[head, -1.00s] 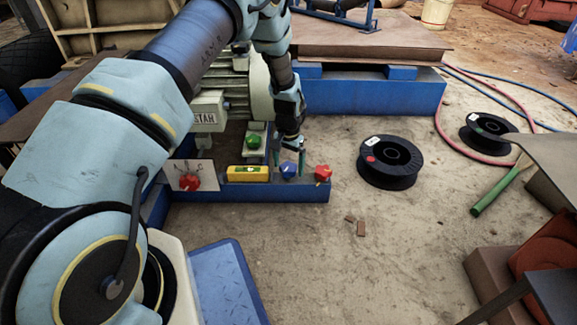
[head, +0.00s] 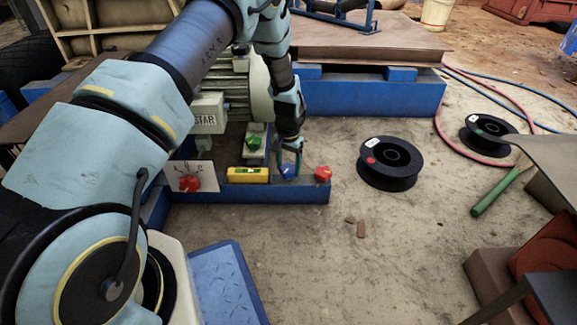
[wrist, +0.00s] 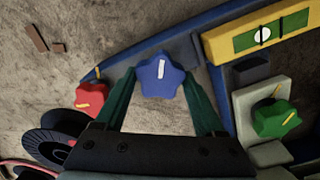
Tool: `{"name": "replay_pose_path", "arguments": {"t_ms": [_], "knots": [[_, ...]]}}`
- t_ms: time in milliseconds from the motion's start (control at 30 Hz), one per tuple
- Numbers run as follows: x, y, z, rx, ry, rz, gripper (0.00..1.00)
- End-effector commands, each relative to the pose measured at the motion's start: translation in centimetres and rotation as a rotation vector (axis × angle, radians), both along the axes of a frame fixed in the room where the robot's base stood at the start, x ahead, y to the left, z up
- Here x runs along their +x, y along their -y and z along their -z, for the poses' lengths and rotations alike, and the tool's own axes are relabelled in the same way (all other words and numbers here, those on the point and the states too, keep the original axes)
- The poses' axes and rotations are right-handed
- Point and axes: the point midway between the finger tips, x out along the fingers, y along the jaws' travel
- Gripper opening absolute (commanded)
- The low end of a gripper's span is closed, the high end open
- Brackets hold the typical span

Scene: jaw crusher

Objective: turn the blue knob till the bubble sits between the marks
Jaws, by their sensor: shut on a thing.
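The blue knob (wrist: 160,77) is star-shaped with a white pointer line and shows between my gripper's fingers in the wrist view. My gripper (head: 290,168) is shut on the blue knob, one green finger on each side. The yellow level (wrist: 222,45) lies beside it, at upper right in the wrist view and left of the knob in the head view (head: 234,175). Its green vial holds a pale round bubble (wrist: 262,36). One dark mark crosses the bubble, and another mark stands to its right in the wrist view.
A red knob (head: 323,174) stands right of the blue one in the head view. A black spool (head: 373,180) lies on the ground at right.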

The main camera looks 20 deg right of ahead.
Motion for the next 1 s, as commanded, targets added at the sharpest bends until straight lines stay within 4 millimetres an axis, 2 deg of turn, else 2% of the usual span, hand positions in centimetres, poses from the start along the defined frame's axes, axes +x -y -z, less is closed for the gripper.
{"name": "replay_pose_path", "arguments": {"t_ms": [267, 1000], "knots": [[-0.07, 0.02, -0.24, 0.001, -0.001, -0.087, 0.16], [-0.02, -0.02, -0.14, 0.001, 0.000, -0.608, 0.16]]}}
